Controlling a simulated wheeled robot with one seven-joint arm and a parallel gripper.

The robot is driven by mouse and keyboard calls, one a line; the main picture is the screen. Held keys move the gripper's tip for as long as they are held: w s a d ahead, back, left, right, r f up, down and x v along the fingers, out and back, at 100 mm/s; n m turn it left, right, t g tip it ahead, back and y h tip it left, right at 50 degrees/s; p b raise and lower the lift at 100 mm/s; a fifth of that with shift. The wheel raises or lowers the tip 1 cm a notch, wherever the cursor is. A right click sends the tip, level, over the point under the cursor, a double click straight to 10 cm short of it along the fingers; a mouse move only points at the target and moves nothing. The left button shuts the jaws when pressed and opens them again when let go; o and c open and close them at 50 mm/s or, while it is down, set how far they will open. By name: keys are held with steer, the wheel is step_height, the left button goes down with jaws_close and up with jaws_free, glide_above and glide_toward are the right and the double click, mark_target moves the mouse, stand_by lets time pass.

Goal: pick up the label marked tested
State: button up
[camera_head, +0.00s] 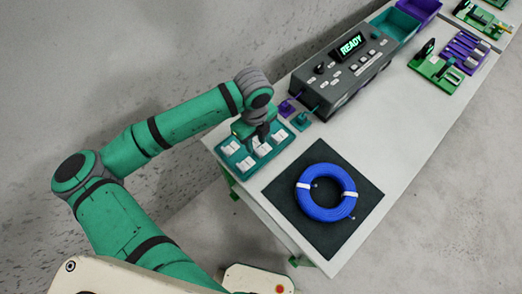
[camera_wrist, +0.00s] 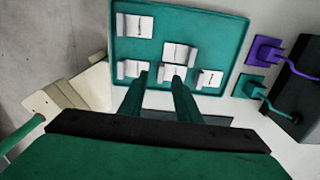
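Several small white labels lie on a teal tray (camera_wrist: 200,30) at the table's near left corner; the tray also shows in the head view (camera_head: 226,159). In the wrist view one label (camera_wrist: 137,25) is at the upper left, one (camera_wrist: 178,52) in the middle, and a row of labels runs along the near edge: left (camera_wrist: 130,69), centre (camera_wrist: 168,72) and right (camera_wrist: 209,78). Their print is too small to read, so I cannot tell which says tested.
A blue cable coil (camera_head: 327,192) lies on a dark mat (camera_head: 290,217) to the right. A grey tester (camera_head: 340,75) reading READY stands behind, with purple (camera_wrist: 265,49) and teal (camera_wrist: 250,86) plugs beside the tray. Bins and green fixtures (camera_head: 435,70) are farther back.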

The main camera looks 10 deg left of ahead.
mark_target(257, 150)
steer(key=f, duration=0.5)
steer(key=shift+d, duration=0.2)
jaws_close()
